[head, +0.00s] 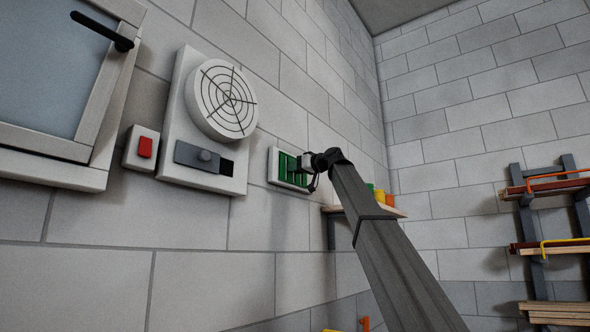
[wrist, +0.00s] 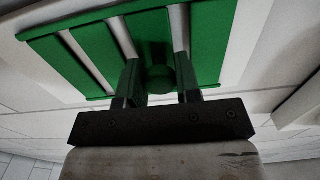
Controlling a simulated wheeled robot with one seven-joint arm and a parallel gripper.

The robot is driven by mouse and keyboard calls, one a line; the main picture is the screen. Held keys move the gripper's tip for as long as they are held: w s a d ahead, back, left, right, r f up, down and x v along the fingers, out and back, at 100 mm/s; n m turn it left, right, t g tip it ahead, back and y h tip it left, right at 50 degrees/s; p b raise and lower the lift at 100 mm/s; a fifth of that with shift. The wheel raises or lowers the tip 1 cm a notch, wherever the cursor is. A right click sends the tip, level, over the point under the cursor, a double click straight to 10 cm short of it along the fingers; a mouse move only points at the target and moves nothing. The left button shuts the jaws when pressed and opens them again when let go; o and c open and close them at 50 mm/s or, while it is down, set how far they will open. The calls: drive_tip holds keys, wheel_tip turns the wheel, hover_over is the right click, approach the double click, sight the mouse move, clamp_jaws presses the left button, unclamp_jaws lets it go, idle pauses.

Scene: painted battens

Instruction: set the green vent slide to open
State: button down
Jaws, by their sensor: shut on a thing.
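The green vent slide (head: 286,167) sits in a white frame on the block wall, right of the round fan in the head view. In the wrist view its green slats (wrist: 208,45) fill the top, with pale gaps between some of them. A round green knob (wrist: 160,79) stands out from the slide. My gripper (wrist: 161,85) has one finger on each side of the knob and is shut on it. In the head view my gripper (head: 308,165) reaches the vent's right part and hides some of it. The fingertips are partly dark against the slats.
A round white fan (head: 222,100) on a panel, with a grey slider (head: 198,156) below, is left of the vent. A red switch (head: 145,147) is further left. A shelf (head: 390,211) with coloured pots is behind my arm. A rack (head: 540,240) stands at right.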

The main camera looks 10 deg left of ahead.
drive_tip(key=shift+w+d, duration=0.25)
drive_tip(key=shift+w, duration=0.35)
drive_tip(key=shift+w+d, duration=0.2)
drive_tip(key=shift+w, duration=0.35)
drive_tip(key=c, duration=0.8)
unclamp_jaws()
drive_tip(key=shift+w+d, duration=0.1)
drive_tip(key=v, duration=1)
drive_tip(key=shift+s+d, duration=0.2)
drive_tip(key=shift+d, duration=0.15)
